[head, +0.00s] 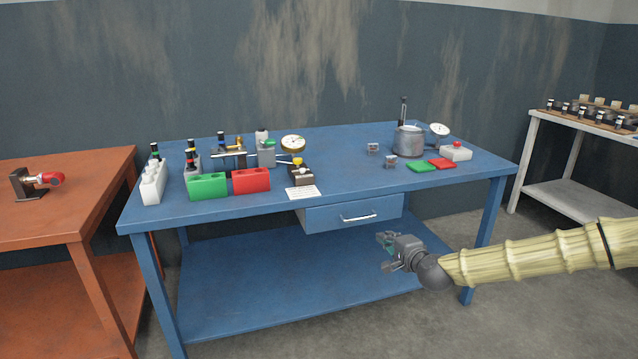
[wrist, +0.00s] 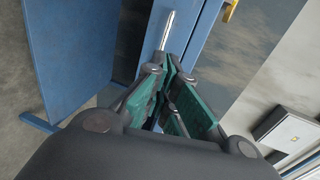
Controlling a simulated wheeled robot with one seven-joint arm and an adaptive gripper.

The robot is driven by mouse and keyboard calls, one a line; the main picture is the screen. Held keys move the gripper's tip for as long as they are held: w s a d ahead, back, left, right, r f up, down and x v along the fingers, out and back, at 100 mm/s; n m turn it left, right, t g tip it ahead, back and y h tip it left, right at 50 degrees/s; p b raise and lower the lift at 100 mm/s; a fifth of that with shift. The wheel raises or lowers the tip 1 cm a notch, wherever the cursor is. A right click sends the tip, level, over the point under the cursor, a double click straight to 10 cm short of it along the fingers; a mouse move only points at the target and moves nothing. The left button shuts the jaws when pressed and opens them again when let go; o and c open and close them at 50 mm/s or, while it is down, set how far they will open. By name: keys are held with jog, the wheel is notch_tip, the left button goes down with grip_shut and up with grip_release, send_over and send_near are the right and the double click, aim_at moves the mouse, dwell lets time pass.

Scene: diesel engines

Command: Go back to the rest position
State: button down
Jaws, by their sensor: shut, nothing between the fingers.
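My gripper (head: 384,240) is at the end of my arm, which reaches in from the right in the head view. It hangs in the air in front of the blue table (head: 345,145), below the tabletop and near the drawer (head: 355,212). In the wrist view my gripper (wrist: 172,72) shows its green finger pads brought together, with nothing between them. The drawer handle (wrist: 168,30) shows just beyond the fingertips in that view; I cannot tell the exact gap. The drawer looks closed.
Green (head: 208,187) and red (head: 251,181) holders stand at the tabletop's left. A metal pot (head: 408,141) and a white button box (head: 456,152) stand at the right. An orange table (head: 70,205) is left, a white shelf (head: 566,190) right. The floor between is clear.

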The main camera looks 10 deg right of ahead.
jog(key=s+a+f+n+g+y, duration=0.1)
jog(key=s+a+f+n+g, duration=0.2)
jog(key=s+a+f, duration=0.5)
jog(key=s+a+f+n+g+y, duration=0.15)
jog(key=s+a+f, duration=0.35)
jog(key=f, duration=0.5)
jog(key=s+a+f+n+g+h, duration=0.1)
jog(key=s+a+f+n+g, duration=0.15)
jog(key=s+f, duration=0.6)
jog(key=s+a+f+n+g+h, duration=0.1)
jog(key=s+f+n+g, duration=0.3)
jog(key=s, duration=0.8)
jog(key=s+d+f+n+g+h, duration=0.2)
jog(key=s+d+f, duration=0.15)
jog(key=s, duration=0.65)
jog(key=s+d+f+n+g+h, duration=0.15)
jog(key=s+d, duration=0.25)
jog(key=s, duration=0.7)
notch_tip(320, 180, up, 16)
jog(key=p, duration=1.5)
jog(key=shift+s+f+n+g+p, duration=0.15)
jog(key=shift+n+g+p, duration=0.2)
jog(key=shift+n+g, duration=0.1)
